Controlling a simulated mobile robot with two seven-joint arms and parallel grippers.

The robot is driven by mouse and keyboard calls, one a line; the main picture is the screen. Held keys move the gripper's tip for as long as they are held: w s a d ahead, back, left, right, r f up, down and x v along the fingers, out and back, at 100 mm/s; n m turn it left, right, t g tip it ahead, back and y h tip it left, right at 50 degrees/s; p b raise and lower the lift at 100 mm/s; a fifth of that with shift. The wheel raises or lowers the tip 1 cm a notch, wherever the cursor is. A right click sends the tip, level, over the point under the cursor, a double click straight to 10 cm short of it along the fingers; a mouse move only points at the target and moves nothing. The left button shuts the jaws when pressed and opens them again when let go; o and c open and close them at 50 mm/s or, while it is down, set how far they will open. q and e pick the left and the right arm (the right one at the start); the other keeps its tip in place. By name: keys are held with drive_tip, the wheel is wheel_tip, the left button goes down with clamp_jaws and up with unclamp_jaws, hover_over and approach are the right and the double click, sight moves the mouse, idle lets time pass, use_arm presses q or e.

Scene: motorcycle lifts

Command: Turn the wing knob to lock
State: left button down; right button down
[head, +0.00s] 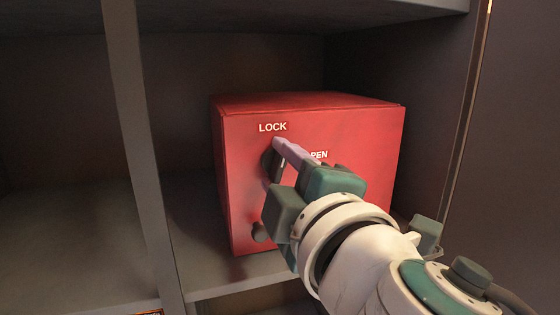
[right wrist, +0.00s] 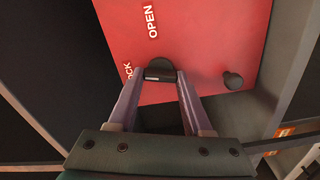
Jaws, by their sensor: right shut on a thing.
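The red box (head: 350,125) stands on a shelf, with the words LOCK and OPEN in white on its front. Its dark wing knob (head: 268,163) sits just below LOCK and is partly hidden by my right gripper (head: 281,153). In the right wrist view the wing knob (right wrist: 160,66) lies between the two pale fingers of the right gripper (right wrist: 160,77), with one fingertip on each side. The right gripper is shut on the wing knob. The OPEN label is partly covered by the gripper in the head view. My left gripper is not in view.
A small dark round knob (head: 260,232) is low on the box front; it also shows in the right wrist view (right wrist: 233,80). A grey upright post (head: 140,150) stands left of the box. The shelf (head: 70,240) left of the post is empty.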

drive_tip(key=shift+n+p, duration=0.3)
drive_tip(key=shift+n, duration=1.2)
drive_tip(key=shift+c, duration=1.6)
unclamp_jaws()
drive_tip(key=v, duration=1)
